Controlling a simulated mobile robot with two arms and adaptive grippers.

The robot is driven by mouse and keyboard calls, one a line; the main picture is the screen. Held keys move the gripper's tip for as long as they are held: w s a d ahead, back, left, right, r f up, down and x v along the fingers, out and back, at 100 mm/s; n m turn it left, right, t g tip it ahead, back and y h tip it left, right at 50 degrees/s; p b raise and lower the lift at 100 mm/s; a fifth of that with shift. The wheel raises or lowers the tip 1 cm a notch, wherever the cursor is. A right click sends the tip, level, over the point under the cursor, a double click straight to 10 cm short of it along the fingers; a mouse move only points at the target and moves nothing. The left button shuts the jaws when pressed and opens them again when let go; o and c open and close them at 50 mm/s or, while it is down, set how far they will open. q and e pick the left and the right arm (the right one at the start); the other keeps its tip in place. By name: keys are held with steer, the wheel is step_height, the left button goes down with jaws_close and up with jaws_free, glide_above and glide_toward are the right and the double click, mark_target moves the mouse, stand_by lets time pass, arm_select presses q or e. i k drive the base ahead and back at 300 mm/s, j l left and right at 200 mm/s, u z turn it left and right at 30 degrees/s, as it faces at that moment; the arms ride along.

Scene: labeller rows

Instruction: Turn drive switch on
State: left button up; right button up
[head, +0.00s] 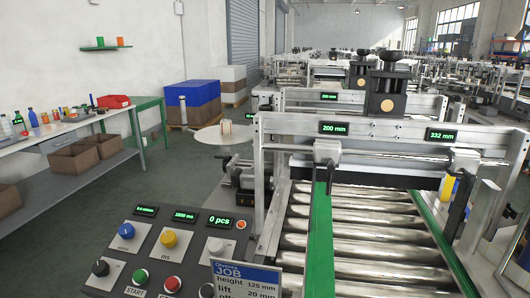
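A dark control panel (160,258) fills the lower left of the head view. It carries a blue knob (126,231), a yellow knob (168,239), a white knob (216,246) and a black knob (100,268). A green button (140,276) marked START and a red button (173,283) sit along its lower part. A small lit orange-red button (241,225) is beside the displays. I cannot read any label that marks the drive switch, so I cannot tell which control it is. Neither of my grippers is in view.
A blue and white JOB card (245,278) stands at the panel's right and hides part of it. The roller conveyor (370,240) with green guides is to the right. A "0 pcs" display (219,220) is lit. A workbench (60,133) with bottles stands left; floor lies between.

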mark_target(100, 268)
steer(key=k+u, duration=0.1)
steer(key=u, duration=1.15)
steer(key=j+z, duration=0.05)
